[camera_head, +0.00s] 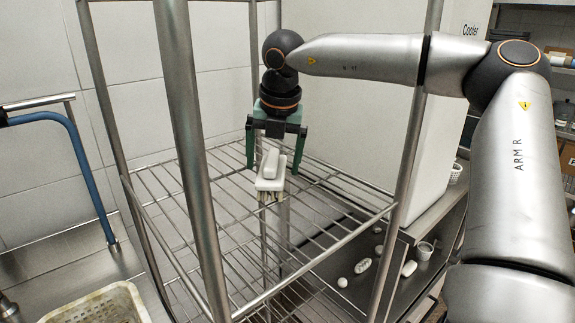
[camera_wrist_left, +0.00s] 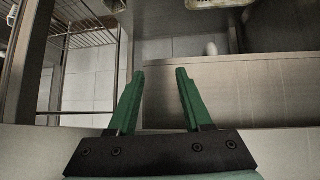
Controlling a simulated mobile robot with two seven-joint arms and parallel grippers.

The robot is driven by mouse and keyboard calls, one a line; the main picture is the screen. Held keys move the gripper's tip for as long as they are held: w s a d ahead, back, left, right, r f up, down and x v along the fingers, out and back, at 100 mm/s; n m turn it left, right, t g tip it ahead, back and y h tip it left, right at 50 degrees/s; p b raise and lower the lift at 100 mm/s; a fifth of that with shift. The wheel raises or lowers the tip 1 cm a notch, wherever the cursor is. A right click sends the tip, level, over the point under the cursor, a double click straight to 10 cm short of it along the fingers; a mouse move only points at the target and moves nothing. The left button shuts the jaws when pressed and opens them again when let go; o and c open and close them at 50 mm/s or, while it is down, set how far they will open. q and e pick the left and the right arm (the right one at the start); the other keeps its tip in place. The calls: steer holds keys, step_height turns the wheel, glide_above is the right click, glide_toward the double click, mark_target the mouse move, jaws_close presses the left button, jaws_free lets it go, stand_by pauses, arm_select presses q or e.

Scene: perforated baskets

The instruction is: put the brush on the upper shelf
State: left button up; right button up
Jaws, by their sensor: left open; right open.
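The white brush (camera_head: 270,182), with pale bristles facing the front, is at the upper wire shelf (camera_head: 335,226) of the metal rack in the head view. It appears to rest on the wires, though its exact contact is hard to see. My right gripper (camera_head: 274,166) is above and around the brush, its green fingers apart on either side, with visible gaps between them and the brush. My left gripper (camera_wrist_left: 160,74) shows in the left wrist view, open and empty, over a metal surface. It is not in the head view.
Rack posts (camera_head: 190,130) stand close in front and beside my right arm. Several small white objects (camera_head: 362,266) and a small cup (camera_head: 425,250) lie on a lower surface at right. A perforated basket (camera_head: 140,300) sits at bottom left. The upper shelf around the brush is clear.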

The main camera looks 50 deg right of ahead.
mark_target(275, 160)
steer(key=v, duration=0.3)
steer(key=shift+r, duration=0.4)
steer(key=shift+s+a+r+b, duration=0.25)
steer(key=shift+s+a+b, duration=0.05)
steer(key=shift+s, duration=0.3)
steer(key=s+a, duration=0.1)
steer(key=s, duration=0.2)
steer(key=s+a+b, duration=0.1)
steer(key=s, duration=0.2)
steer(key=s+a+b, duration=0.1)
steer(key=s, duration=0.2)
steer(key=shift+a, duration=0.4)
arm_select(q)
steer(key=shift+w+d+f+b, duration=0.3)
steer(key=shift+w+d+f, duration=0.25)
steer(key=shift+d+f, duration=0.25)
arm_select(e)
steer(key=shift+s+a, duration=0.25)
steer(key=shift+s, duration=0.35)
